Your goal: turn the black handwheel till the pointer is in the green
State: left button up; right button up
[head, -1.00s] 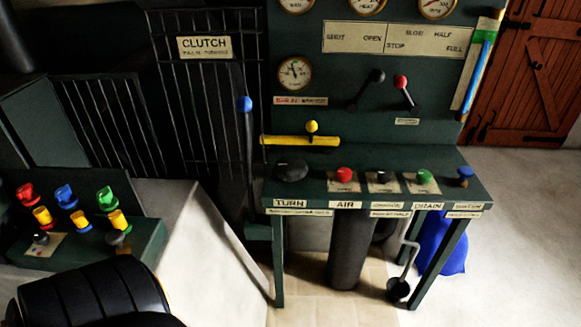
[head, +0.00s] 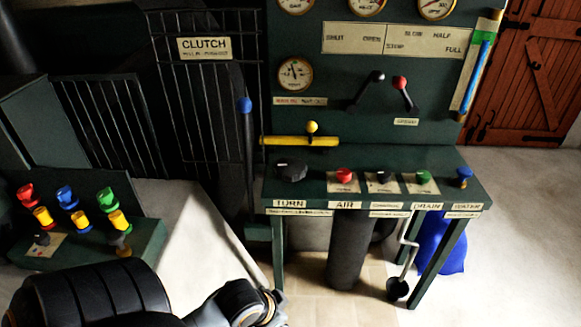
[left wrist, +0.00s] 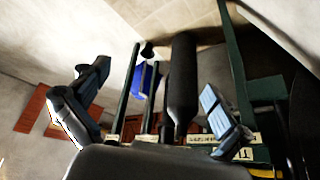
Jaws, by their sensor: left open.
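A black handwheel (head: 291,172) lies flat on the left of the green bench, above a plate reading TURN. My right gripper is not in view.
Red (head: 344,174), black (head: 384,177), green (head: 424,177) and blue (head: 464,172) knobs line the bench. A yellow bar (head: 300,141) crosses behind the handwheel. A blue-topped lever (head: 246,106) stands left. A crank (head: 398,286) hangs below. The floor at right is clear.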

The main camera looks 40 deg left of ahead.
pick_arm(q)
jog(key=w+a+r+t, duration=0.2)
jog(key=w+a, duration=0.3)
jog(key=a, duration=0.2)
jog(key=w+a+r+t, duration=0.25)
jog(key=w+a, duration=0.25)
jog(key=a, duration=0.3)
jog(key=n+t+y, duration=0.1)
jog(key=n+t, duration=0.2)
jog(key=t, duration=0.1)
send_near(286, 168)
jog(key=shift+b+x, duration=1.3)
jog(key=shift+x, duration=5)
jog(key=shift+a, duration=0.1)
jog(key=shift+c, duration=0.4)
